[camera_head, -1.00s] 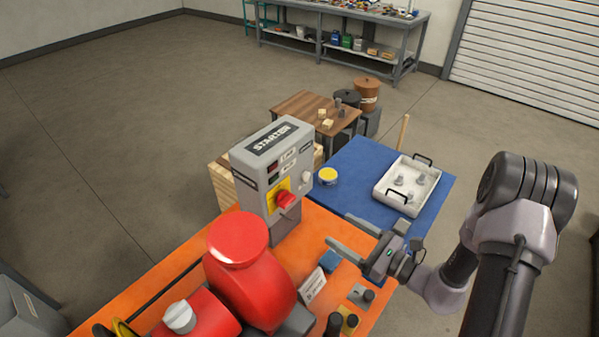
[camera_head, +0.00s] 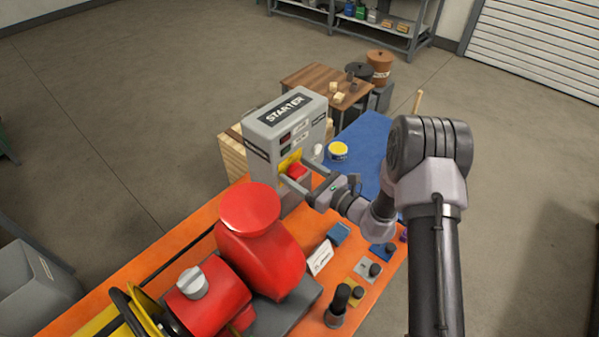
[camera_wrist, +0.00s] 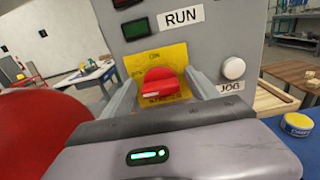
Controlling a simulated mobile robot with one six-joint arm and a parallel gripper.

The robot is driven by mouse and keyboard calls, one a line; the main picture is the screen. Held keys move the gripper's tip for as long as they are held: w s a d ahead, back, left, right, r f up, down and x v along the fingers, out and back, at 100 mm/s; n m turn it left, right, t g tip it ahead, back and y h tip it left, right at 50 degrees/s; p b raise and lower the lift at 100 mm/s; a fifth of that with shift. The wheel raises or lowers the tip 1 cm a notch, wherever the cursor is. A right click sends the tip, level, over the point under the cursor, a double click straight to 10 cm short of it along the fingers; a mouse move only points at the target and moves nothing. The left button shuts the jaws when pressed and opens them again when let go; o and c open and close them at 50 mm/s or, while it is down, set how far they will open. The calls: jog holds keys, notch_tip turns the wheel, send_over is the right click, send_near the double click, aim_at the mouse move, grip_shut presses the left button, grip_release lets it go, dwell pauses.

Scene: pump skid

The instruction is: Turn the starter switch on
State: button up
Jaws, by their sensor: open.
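The grey starter box (camera_head: 285,128) stands upright on the orange skid. Its front carries a red switch knob (camera_head: 297,170) on a yellow plate (camera_head: 288,160). In the wrist view the red knob (camera_wrist: 162,84) sits in the middle, its handle about level, on the yellow plate (camera_wrist: 150,60). My gripper (camera_head: 294,183) is open in front of the box, one finger on each side of the knob. In the wrist view the gripper (camera_wrist: 163,95) also straddles the knob. Whether a finger touches it I cannot tell.
A white JOG button (camera_wrist: 233,68) is right of the knob, beside the right finger. A RUN label and dark green lamp (camera_wrist: 136,29) are above. The red pump (camera_head: 262,250) stands close at the left. A yellow tin (camera_head: 338,151) is on the blue table.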

jog(key=shift+c, duration=0.4)
jog(key=c, duration=1.3)
jog(key=m+p, duration=0.1)
jog(key=m, duration=0.3)
jog(key=shift+d, duration=0.1)
jog(key=m+p, duration=0.1)
jog(key=m, duration=0.3)
jog(key=shift+w+m, duration=0.1)
jog(key=shift+m, duration=0.2)
jog(key=m+p, duration=0.1)
jog(key=m, duration=0.4)
jog(key=shift+f+p, duration=0.1)
jog(key=shift+p, duration=0.2)
jog(key=shift+f+m+p, duration=0.1)
jog(key=shift+m+p, duration=0.35)
jog(key=shift+m, duration=1.65)
